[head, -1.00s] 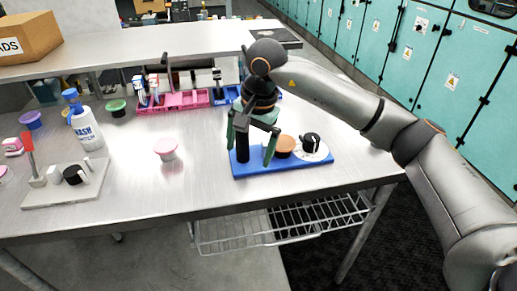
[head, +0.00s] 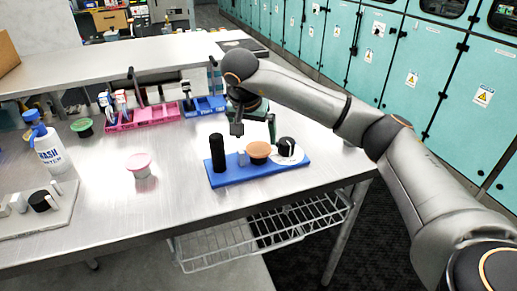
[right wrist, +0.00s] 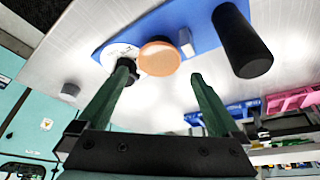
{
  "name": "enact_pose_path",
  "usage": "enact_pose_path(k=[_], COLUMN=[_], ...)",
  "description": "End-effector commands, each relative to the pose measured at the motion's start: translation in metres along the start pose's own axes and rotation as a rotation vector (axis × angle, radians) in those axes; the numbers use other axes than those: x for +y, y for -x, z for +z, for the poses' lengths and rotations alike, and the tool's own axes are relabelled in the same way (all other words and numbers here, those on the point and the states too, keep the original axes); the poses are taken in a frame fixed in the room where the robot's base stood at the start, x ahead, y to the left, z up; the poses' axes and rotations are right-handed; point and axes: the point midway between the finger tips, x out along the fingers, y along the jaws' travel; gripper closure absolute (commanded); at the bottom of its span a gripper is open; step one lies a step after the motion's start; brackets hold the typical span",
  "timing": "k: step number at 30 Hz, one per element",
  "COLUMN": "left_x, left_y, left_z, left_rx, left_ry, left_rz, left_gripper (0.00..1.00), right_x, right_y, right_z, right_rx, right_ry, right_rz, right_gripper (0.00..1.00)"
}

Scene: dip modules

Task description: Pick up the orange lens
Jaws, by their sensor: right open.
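The orange lens (head: 258,151) is a round, cap-like disc standing on the blue board (head: 228,178), between a small pale block (head: 242,158) and a black knob (head: 286,147) on a white disc. In the right wrist view the orange lens (right wrist: 159,57) shows beyond the fingertips, roughly between them. My right gripper (head: 255,133) is open and empty, above and behind the board in the head view, apart from the lens. It also shows in the right wrist view (right wrist: 160,75) with its two green fingers spread. My left gripper is not in view.
A black cylinder (head: 217,152) stands upright on the board's left end. A pink-lidded jar (head: 140,165) and a wash bottle (head: 48,148) stand to the left. Pink (head: 150,116) and blue (head: 205,106) bins stand behind. Bare table lies between the jar and the board.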

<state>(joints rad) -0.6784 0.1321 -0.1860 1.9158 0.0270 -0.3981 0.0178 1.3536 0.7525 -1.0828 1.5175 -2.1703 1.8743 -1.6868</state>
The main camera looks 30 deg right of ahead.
Motion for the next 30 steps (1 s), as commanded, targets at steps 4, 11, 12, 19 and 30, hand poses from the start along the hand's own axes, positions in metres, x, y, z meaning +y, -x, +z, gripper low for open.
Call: enact_pose_path(k=[4,11,12,19,30], left_x=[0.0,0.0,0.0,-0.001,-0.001], left_y=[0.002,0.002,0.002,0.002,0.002], left_z=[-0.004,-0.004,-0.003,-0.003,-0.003], left_rx=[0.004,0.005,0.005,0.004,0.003], left_ry=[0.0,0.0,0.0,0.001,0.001], left_rz=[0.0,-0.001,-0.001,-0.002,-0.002], left_gripper=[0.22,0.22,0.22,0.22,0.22], right_x=[0.003,0.002,0.002,0.002,0.002], right_y=[-0.024,-0.044,-0.044,-0.044,-0.043], right_z=[-0.001,-0.001,-0.001,-0.001,-0.001], right_rx=[-0.004,-0.002,-0.001,-0.002,-0.002], right_ry=[0.0,0.001,0.001,0.001,0.001], right_rz=[0.005,0.001,0.0,0.0,0.0], right_gripper=[0.0,0.0,0.0,0.09,0.51])
